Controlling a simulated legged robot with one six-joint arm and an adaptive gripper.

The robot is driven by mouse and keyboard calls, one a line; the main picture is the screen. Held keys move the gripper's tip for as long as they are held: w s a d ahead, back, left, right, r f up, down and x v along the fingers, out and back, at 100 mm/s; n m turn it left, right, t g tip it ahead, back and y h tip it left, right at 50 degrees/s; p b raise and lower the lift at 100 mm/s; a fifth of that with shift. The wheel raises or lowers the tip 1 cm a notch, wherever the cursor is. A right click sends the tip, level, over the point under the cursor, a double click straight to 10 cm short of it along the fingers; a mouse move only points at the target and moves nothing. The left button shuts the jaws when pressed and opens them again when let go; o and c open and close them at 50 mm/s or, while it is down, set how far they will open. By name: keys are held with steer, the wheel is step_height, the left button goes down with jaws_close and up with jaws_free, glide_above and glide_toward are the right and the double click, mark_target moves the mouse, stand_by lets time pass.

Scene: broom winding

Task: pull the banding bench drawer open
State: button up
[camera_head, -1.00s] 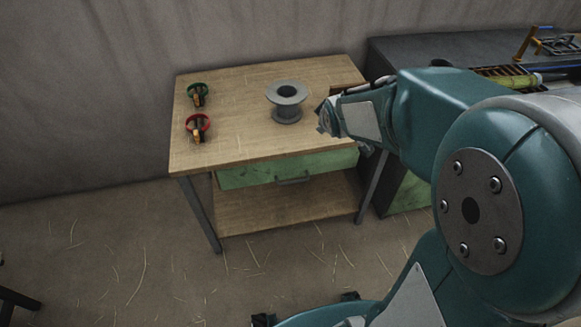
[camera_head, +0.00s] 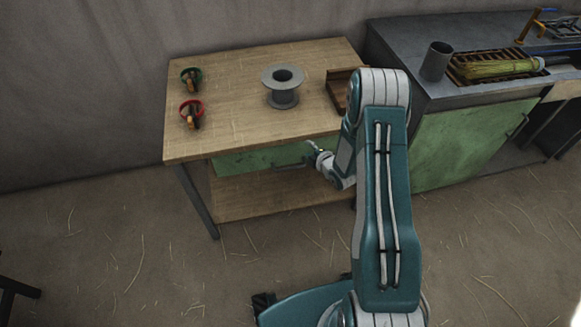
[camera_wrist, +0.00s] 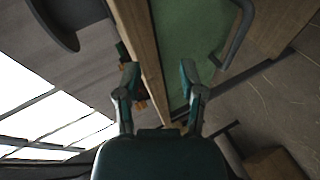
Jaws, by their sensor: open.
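The banding bench (camera_head: 235,115) has a light wooden top, with its green drawer (camera_head: 250,160) under the front edge. The drawer front looks close in under the top. In the wrist view the green drawer front (camera_wrist: 190,30) carries a dark bar handle (camera_wrist: 238,38) at upper right. My gripper (camera_head: 316,152) is at the right part of the drawer front and hides some of it. In the wrist view my gripper (camera_wrist: 160,82) is open and empty, its fingers apart. The handle lies beyond the right finger, not between the fingers.
A grey spool (camera_head: 283,88), a green ringed tool (camera_head: 191,79), a red ringed tool (camera_head: 192,113) and a brown tray (camera_head: 340,90) are on the bench top. A lower shelf (camera_head: 260,203) lies under the drawer. The floor in front is mostly clear.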

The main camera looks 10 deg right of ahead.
mark_target(290, 168)
steer(key=s+a+f+n+t+y, duration=0.25)
steer(key=s+f, duration=0.35)
steer(key=f, duration=0.5)
steer(key=shift+g, duration=0.25)
steer(key=x, duration=1)
steer(key=shift+w+d+f, duration=0.15)
steer(key=shift+d+f, duration=0.05)
steer(key=shift+f, duration=0.05)
jaws_close()
